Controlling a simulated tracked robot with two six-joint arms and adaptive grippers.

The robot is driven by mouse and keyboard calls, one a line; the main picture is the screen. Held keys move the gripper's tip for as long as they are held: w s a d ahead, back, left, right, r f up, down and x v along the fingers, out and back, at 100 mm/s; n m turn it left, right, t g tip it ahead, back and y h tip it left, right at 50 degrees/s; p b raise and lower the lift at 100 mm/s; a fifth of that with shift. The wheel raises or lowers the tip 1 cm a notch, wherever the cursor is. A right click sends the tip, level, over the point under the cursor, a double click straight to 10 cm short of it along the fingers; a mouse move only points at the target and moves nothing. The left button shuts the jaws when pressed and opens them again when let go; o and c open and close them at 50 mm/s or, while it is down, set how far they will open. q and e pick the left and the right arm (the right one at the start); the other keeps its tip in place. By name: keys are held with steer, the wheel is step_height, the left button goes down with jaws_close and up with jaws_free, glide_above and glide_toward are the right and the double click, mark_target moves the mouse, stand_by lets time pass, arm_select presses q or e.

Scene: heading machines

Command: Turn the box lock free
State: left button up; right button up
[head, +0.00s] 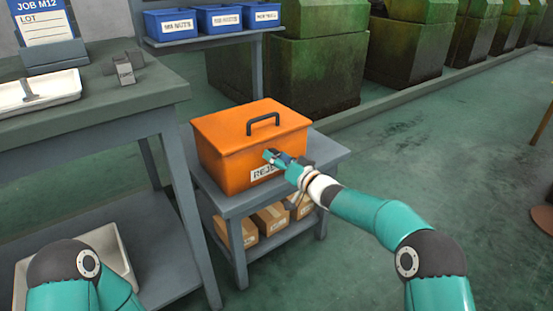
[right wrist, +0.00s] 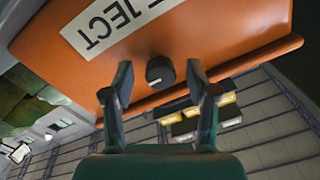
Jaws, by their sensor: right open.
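An orange box (head: 237,150) with a closed lid, a dark top handle and a white REJECT label sits on a small grey stand. Its lock is a dark round knob (right wrist: 160,72) with a pale mark, on the label side of the box, in the right wrist view. In the head view my right gripper hides the lock. My right gripper (head: 273,157) is open at the box front. In the right wrist view its two fingers (right wrist: 158,78) stand on either side of the knob, with visible gaps. My left gripper is out of view.
The grey stand (head: 325,155) carries cardboard boxes (head: 271,218) on its lower shelf. A workbench (head: 150,88) with a white tray (head: 62,88) stands at the left. Blue bins (head: 218,18) stand behind. Open floor (head: 400,165) lies to the right.

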steer(key=shift+w+a, duration=0.1)
steer(key=shift+w, duration=0.05)
steer(key=c, duration=1)
steer(key=shift+a, duration=0.2)
jaws_close()
steer(key=shift+d, duration=0.15)
